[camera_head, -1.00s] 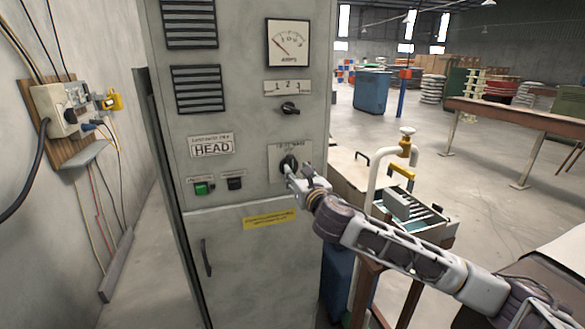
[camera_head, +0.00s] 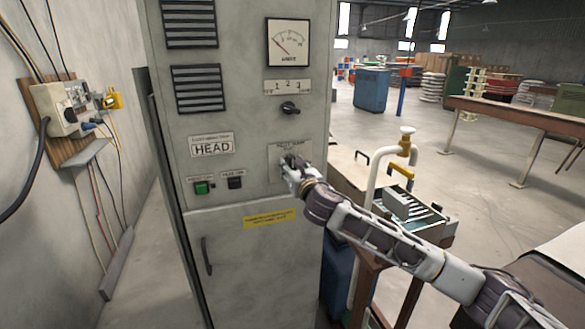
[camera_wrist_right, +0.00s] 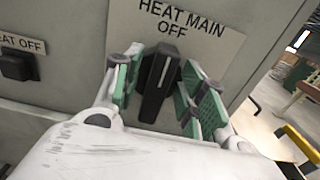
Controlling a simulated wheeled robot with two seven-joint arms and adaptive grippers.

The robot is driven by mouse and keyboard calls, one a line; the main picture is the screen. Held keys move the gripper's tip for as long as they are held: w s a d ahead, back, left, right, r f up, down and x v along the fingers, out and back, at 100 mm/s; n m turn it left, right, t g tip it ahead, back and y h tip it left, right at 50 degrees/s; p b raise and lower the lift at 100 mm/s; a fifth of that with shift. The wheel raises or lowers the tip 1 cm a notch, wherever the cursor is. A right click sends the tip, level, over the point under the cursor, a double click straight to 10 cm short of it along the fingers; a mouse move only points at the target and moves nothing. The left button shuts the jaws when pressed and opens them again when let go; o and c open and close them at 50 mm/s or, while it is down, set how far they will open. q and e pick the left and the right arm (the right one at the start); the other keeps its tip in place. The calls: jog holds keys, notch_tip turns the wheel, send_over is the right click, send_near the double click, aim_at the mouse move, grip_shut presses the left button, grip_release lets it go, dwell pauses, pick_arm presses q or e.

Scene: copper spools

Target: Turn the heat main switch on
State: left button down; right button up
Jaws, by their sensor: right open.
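The heat main switch (camera_wrist_right: 160,76) is a black rotary handle with a white line, under a plate (camera_wrist_right: 200,35) reading "HEAT MAIN OFF". Its white line points up towards the word OFF, leaning slightly. My right gripper (camera_wrist_right: 162,92) is open, with one green-padded finger on each side of the handle. I cannot tell whether either pad touches it. In the head view my right gripper (camera_head: 291,170) is at the grey cabinet's (camera_head: 245,100) front and largely hides the switch. My left gripper is not in view.
Another rotary knob (camera_head: 290,108) sits above, under a 1-2-3 plate and a dial gauge (camera_head: 288,42). A green button (camera_head: 201,188) and a black switch (camera_head: 235,183) are to the left. A pipe with a yellow valve (camera_head: 407,138) stands right of the cabinet.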

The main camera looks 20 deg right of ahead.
jog(key=c, duration=0.9)
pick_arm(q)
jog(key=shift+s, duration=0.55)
pick_arm(e)
grip_shut()
